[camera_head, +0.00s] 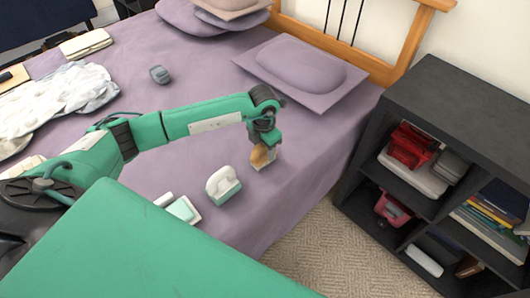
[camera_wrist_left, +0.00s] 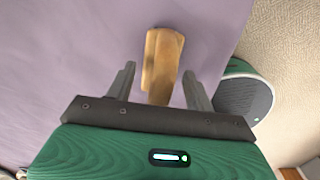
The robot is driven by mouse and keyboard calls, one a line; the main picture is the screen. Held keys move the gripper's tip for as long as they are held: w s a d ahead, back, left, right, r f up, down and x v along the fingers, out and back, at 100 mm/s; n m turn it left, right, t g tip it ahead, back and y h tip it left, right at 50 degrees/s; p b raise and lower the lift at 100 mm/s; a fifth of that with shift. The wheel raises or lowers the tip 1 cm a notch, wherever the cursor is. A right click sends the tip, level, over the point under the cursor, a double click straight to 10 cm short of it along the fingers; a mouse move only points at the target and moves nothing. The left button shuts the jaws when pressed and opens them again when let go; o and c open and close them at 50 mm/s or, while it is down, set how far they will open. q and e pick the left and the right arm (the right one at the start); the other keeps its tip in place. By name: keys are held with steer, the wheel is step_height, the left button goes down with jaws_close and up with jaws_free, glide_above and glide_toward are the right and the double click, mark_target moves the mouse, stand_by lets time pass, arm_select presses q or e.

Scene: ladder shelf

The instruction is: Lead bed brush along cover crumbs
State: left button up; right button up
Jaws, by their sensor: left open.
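The bed brush, seen as a wooden piece (camera_head: 260,157) with a pale lower part, is on the lilac bed cover (camera_head: 200,75) near its front edge. In the left wrist view the brush's wooden handle (camera_wrist_left: 160,60) lies between the fingers. My left gripper (camera_head: 265,140) is right at the brush, pointing down. It is open, with a finger (camera_wrist_left: 122,80) on one side of the handle and a finger (camera_wrist_left: 196,92) on the other, gaps showing. The gripper partly hides the brush in the head view. No crumbs can be made out. My right gripper is not in view.
A white-and-green object (camera_head: 223,184) and a pale green-and-white box (camera_head: 182,209) are on the cover near the brush. A small grey object (camera_head: 159,74) is farther back. Pillows (camera_head: 300,70) lie by the headboard. A dark shelf (camera_head: 450,110) stands at right.

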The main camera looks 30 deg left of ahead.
arm_select(q)
jaws_close()
steer(key=shift+r+p, duration=2.2)
steer(key=shift+r, duration=1.3)
steer(key=shift+r+p, duration=1.6)
steer(key=shift+r, duration=0.95)
